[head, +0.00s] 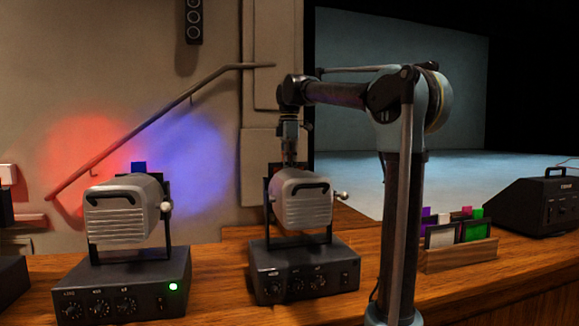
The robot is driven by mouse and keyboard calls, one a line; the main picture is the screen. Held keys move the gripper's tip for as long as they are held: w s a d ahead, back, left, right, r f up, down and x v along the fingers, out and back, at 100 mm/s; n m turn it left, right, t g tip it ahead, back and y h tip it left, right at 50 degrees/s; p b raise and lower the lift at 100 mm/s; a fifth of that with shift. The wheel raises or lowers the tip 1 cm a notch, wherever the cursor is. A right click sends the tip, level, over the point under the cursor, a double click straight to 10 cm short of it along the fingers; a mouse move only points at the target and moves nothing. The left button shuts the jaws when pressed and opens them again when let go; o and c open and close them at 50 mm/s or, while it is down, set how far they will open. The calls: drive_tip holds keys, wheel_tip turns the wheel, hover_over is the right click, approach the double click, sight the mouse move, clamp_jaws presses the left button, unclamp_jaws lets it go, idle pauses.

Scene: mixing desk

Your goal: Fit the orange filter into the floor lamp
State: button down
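A grey lamp (303,198) stands in the middle on a dark control box (305,271) with knobs; no lit light shows on this box. My gripper (290,160) points down just behind the top of this lamp. Its fingertips are small, dark and partly hidden by the lamp, so I cannot tell whether they are open or hold anything. A dark upright frame edge (272,169) shows beside the gripper. I see no orange filter; it may be hidden behind the lamp. No label shows which lamp is the floor lamp.
A similar lamp (123,212) at left has a green-lit box (122,287) and a blue tab (138,168) behind it. A wooden rack (460,257) at right holds purple, white, pink and green filters. A black device (533,207) stands far right. Red and blue light falls on the wall.

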drive_tip(key=shift+f, duration=0.45)
drive_tip(key=c, duration=1.7)
unclamp_jaws()
drive_tip(key=shift+o, duration=0.2)
wheel_tip(320, 180, up, 12)
drive_tip(key=shift+w+f, duration=0.1)
